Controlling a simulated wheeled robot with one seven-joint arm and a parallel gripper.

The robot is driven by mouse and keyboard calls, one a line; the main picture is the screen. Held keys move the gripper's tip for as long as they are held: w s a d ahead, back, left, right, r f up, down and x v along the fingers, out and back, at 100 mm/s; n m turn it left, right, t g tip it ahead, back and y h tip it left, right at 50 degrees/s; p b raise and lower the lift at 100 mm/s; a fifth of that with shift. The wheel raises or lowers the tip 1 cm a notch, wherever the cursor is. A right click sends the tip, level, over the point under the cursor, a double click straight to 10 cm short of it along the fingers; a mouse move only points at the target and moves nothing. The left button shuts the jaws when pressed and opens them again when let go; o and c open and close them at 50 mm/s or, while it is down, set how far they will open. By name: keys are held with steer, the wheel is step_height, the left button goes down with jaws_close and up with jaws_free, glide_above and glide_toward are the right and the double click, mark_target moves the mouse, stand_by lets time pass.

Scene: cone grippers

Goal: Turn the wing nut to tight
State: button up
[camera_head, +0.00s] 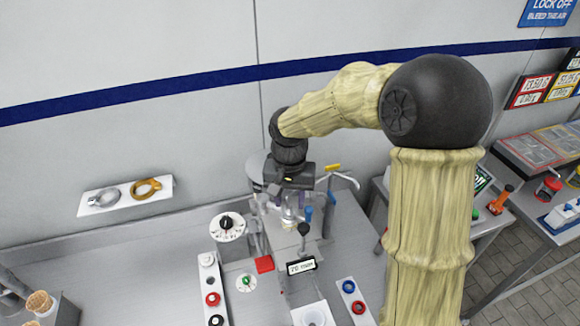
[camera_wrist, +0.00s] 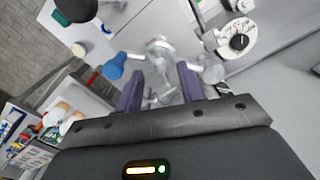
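My gripper (camera_wrist: 159,74) points down at the metal fittings on the bench, its two purple fingers spread apart. In the wrist view, a pale metal fitting (camera_wrist: 160,48) with small arms shows beyond and between the fingertips. It may be the wing nut, but I cannot tell for sure. I see no clear contact between it and the fingers. A blue handle (camera_wrist: 115,66) lies left of the fingers. In the head view, my gripper (camera_head: 291,212) is over the fittings at the back of the bench, and my arm and wrist hide much of them.
A white dial with a black knob (camera_head: 227,223) stands close to the left of my gripper. Blue (camera_head: 308,214) and yellow (camera_head: 332,167) handles are close by on the right. A red block (camera_head: 264,264) sits in front. The bench's left part is mostly clear.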

mark_target(290, 206)
step_height(290, 206, up, 16)
steer(key=b, duration=0.2)
steer(key=shift+r, duration=0.1)
stand_by(0.3)
